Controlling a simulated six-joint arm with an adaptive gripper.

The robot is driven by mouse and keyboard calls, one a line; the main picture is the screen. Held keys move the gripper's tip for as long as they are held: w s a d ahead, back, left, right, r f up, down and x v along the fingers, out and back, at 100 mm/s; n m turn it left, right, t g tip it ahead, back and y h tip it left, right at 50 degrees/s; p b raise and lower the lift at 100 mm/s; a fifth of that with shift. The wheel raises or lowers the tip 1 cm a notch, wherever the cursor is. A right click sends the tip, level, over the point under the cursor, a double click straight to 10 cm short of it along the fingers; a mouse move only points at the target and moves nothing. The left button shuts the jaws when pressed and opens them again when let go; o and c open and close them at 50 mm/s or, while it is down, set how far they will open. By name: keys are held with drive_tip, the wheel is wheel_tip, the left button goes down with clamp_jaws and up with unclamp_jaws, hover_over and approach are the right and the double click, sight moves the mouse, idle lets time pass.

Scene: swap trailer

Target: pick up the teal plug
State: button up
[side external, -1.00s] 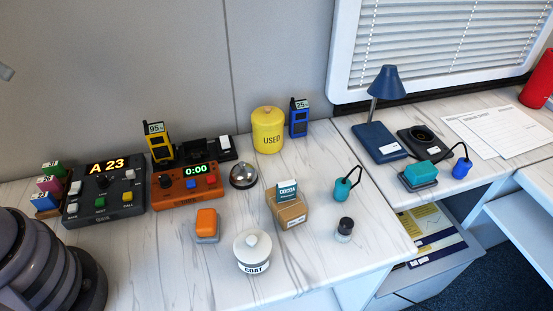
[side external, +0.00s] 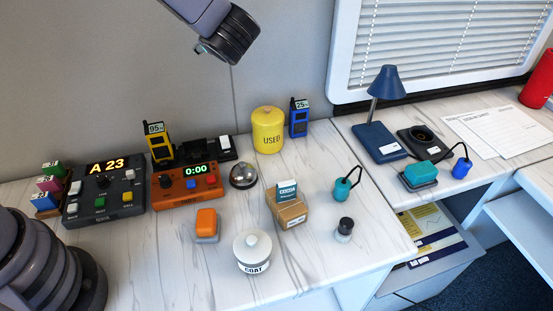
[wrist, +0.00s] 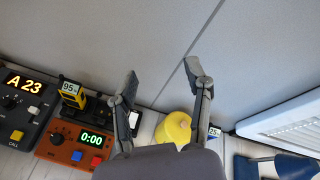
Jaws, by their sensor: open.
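The teal plug (side external: 342,189) stands upright on the white marbled counter, right of the cocoa box, with a black cord looping up from its top. It is not visible in the wrist view. My gripper (wrist: 161,72) is open and empty in the wrist view, its two fingers spread in front of the grey wall panel. In the side view only parts of my arm show, at the top and lower left; the fingers are out of frame. The gripper is well apart from the plug.
Near the plug are a cardboard cocoa box (side external: 291,213), a black-topped stamp (side external: 344,230) and a white lidded jar (side external: 253,252). A yellow canister (side external: 268,131) stands behind. A teal block (side external: 420,174) with a corded blue plug (side external: 461,168) is on the right counter.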

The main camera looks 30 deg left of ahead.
drive_tip(key=w+d+f+m+t+h, duration=0.2)
drive_tip(key=w+d+f+m+t, duration=0.25)
drive_tip(key=d+f+m, duration=0.55)
drive_tip(key=s+d+f+m+t+h, duration=0.2)
drive_tip(key=d+f+m+h, duration=0.25)
drive_tip(key=d+f, duration=0.35)
drive_tip(key=s+d+f+m+t+h, duration=0.3)
drive_tip(key=d+f+h, duration=0.2)
drive_tip(key=d, duration=0.6)
approach(346, 180)
drive_tip(key=w, duration=0.3)
drive_tip(key=shift+w+f, duration=0.45)
drive_tip(key=shift+w, duration=0.5)
drive_tip(key=shift+w+d, duration=0.2)
drive_tip(key=shift+w, duration=2.9)
clamp_jaws()
